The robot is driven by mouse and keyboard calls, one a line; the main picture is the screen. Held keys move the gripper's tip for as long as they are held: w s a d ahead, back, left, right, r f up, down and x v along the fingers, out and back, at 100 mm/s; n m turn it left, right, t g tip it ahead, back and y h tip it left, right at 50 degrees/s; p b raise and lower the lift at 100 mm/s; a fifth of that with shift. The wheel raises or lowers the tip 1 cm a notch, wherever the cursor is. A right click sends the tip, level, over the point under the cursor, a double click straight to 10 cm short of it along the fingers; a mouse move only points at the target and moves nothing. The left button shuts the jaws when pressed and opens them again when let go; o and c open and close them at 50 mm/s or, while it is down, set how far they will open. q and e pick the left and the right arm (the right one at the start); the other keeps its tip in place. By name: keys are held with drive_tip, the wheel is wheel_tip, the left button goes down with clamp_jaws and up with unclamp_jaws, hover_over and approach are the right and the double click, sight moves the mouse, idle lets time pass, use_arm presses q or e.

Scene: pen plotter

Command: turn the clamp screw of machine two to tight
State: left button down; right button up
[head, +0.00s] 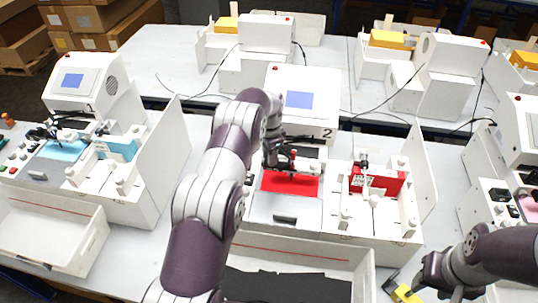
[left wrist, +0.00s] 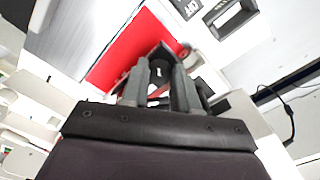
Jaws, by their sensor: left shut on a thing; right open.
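Machine two (head: 303,97) stands in the middle of the head view, with a blue screen and a "2" on its front. Its red bed (head: 290,186) lies below. My left gripper (head: 280,158) reaches down over the back of the red bed. In the left wrist view its two fingers (left wrist: 160,88) are shut on the clamp screw, a dark round knob (left wrist: 158,70) with a small white mark. The fingers hide the knob's sides, and the arm covers part of the machine. My right gripper (head: 408,283) is open at the lower right, close to a yellow object (head: 405,294).
A red block (head: 377,180) sits in the white bay at machine two's right, beside an upright white panel (head: 418,182). An open bin (head: 300,256) with dark contents is in front. Machine one (head: 85,85) stands left, another machine right. Cables cross the rear table.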

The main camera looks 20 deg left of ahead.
use_arm(q)
drive_tip(key=shift+d+f+m, duration=0.1)
drive_tip(key=shift+m, duration=0.5)
